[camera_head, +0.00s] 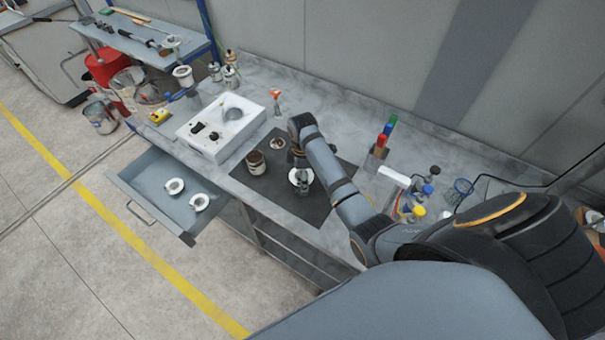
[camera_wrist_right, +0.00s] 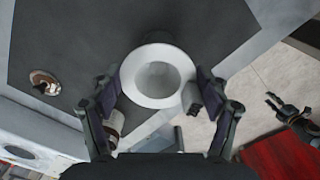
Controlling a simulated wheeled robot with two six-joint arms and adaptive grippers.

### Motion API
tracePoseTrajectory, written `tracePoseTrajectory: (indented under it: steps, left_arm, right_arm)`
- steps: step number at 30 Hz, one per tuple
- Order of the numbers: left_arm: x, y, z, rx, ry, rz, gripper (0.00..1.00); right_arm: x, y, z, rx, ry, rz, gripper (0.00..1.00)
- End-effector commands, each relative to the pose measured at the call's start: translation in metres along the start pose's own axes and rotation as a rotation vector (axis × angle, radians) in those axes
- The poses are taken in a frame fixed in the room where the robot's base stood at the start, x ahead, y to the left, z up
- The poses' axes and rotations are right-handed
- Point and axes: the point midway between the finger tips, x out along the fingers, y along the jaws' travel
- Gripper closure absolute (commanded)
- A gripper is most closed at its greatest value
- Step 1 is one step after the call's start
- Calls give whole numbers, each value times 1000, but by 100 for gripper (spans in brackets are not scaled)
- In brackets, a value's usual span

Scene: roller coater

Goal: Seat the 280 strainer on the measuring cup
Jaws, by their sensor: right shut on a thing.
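My right gripper (camera_head: 302,184) is over the dark mat. In the right wrist view, its two fingers (camera_wrist_right: 158,92) stand either side of a white round strainer (camera_wrist_right: 136,86) with a wide rim and a pale bowl. The right finger is at a small grey tab on its rim. The strainer's white rim also shows under the gripper in the head view (camera_head: 293,176). I cannot make out the measuring cup; it may be hidden beneath. A dark jointed shape at the right of the wrist view (camera_wrist_right: 290,112) may be my left gripper; its fingers are unclear.
A brown open can (camera_head: 256,163) and a small lid (camera_head: 277,143) are on the mat (camera_head: 285,203). The open drawer (camera_head: 150,166) holds two white ring-shaped pieces. A white device (camera_head: 208,141) stands left; coloured bottles (camera_head: 419,211) stand right.

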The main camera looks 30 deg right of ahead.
Motion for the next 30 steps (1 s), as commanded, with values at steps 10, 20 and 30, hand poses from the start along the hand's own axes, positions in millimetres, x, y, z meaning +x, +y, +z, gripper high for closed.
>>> tracePoseTrajectory:
  steps: [10, 20, 30]
  left_arm:
    - [1, 0, 0, 0, 0, 0, 60]
    - [-2, 0, 0, 0, 0, 0, 60]
    - [-3, 0, 0, 0, 0, 0, 60]
  right_arm:
    - [9, -7, 2, 0, -5, -21, 73]
    - [6, -6, 2, 0, -6, -20, 73]
    - [3, -4, 1, 0, -3, -12, 0]
